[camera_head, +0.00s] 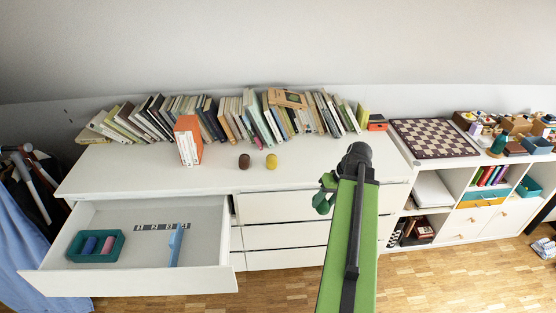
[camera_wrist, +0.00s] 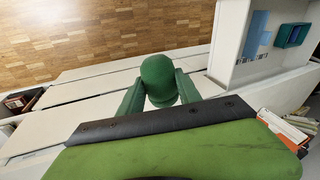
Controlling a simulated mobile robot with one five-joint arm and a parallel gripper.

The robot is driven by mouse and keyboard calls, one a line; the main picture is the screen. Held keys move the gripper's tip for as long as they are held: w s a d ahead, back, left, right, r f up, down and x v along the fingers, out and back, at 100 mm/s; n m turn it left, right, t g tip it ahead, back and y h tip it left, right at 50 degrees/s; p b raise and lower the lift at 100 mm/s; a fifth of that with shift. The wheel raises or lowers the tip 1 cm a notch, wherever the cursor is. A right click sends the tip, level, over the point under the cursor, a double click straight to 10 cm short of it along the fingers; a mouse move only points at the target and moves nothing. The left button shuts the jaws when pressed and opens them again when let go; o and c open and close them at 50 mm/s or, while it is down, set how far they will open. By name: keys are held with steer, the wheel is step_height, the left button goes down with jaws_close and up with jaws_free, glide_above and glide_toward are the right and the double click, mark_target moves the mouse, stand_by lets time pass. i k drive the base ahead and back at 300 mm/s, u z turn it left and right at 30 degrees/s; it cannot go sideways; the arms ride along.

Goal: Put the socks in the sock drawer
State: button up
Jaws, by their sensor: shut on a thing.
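My gripper (camera_wrist: 160,88) is shut on a dark green rolled sock bundle (camera_wrist: 158,72), which sits between its two green fingers in the wrist view. In the head view the green bundle (camera_head: 321,205) hangs by the dresser's front, right of the open drawer (camera_head: 128,283). The drawer is pulled out at the lower left. A brown roll (camera_head: 244,161) and a yellow roll (camera_head: 271,161) stand on the dresser top.
A light blue long object (camera_head: 176,246) and a dark marked strip (camera_head: 162,227) lie in the drawer beside the tray. Orange-and-white books (camera_head: 188,141) and a long row of books line the dresser's back. Closed drawers (camera_head: 280,236) are right of the open one. A chessboard (camera_head: 433,138) lies farther right.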

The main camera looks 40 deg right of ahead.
mark_target(141, 253)
steer(key=i, duration=0.95)
steer(key=z, duration=0.05)
